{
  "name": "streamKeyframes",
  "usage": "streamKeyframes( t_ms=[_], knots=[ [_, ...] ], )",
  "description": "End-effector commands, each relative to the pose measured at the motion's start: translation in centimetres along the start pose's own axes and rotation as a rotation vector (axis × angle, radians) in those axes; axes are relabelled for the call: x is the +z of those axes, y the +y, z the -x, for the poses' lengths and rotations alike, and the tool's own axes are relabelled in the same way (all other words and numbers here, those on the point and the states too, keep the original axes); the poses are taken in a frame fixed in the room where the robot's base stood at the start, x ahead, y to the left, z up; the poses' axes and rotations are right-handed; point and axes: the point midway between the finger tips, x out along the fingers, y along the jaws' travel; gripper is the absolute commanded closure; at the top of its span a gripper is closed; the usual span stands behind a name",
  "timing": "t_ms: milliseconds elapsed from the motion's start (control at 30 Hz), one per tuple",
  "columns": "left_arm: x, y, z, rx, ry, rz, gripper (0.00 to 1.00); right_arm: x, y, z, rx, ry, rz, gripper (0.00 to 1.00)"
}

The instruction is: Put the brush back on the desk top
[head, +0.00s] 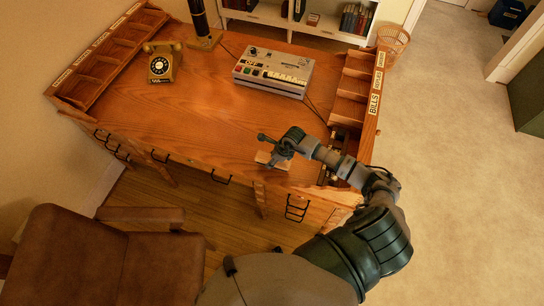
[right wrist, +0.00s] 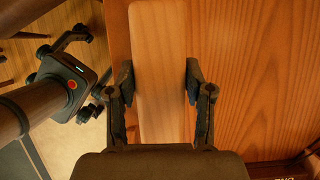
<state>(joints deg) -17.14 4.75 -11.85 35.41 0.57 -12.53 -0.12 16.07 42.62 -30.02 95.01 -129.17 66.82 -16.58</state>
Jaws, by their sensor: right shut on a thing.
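The brush shows as a pale, smooth wooden block (right wrist: 160,45) in the right wrist view. In the head view it is a small light patch (head: 265,158) at the desk's front edge, partly hidden by my gripper. My right gripper (right wrist: 160,88) has one finger on each side of the block and is shut on it. In the head view the same gripper (head: 273,147) is over the front edge of the desk top (head: 190,105). I cannot tell if the brush touches the wood.
A grey button machine (head: 273,72) stands at the back of the desk and a yellow telephone (head: 162,65) at the left. Pigeonhole racks line the left (head: 110,45) and right (head: 350,92) sides. The middle of the desk is clear. A brown chair (head: 105,250) stands in front.

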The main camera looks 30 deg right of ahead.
Motion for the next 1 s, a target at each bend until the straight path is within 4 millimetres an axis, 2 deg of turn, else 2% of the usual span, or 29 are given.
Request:
streamKeyframes(
  t_ms=[33,267,433,700,733,800,833,1000],
  knots=[
    [0.0,0.0,0.1,-0.002,0.0,-0.002,1.0,0.4,-0.8,-0.1,0.001,-0.002,-0.003,0.81],
    [-0.1,0.0,0.2,-0.002,0.001,0.0,1.0,0.9,-3.0,-0.7,0.002,-0.003,-0.002,0.81],
    [-0.2,0.0,0.8,-0.002,0.001,0.0,1.0,-0.2,-2.7,-3.3,0.004,-0.001,-0.002,0.81],
    [-0.2,0.1,0.7,-0.001,0.002,0.0,1.0,-0.6,-2.8,-3.9,0.002,-0.001,0.001,0.81],
    [-0.2,0.1,0.7,-0.001,0.002,0.0,1.0,-0.6,-2.7,-3.9,0.002,0.0,0.001,0.44],
    [-0.2,0.1,0.7,-0.001,0.002,0.0,1.0,-0.6,-2.7,-3.9,0.002,0.0,0.001,0.26],
    [-0.2,0.1,0.7,-0.001,0.002,0.0,1.0,-0.6,-2.7,-3.9,0.002,0.0,0.001,0.23],
    [-0.2,0.1,0.7,-0.001,0.002,0.0,1.0,-0.5,-2.7,-3.9,0.002,0.0,0.001,0.23]
  ],
)
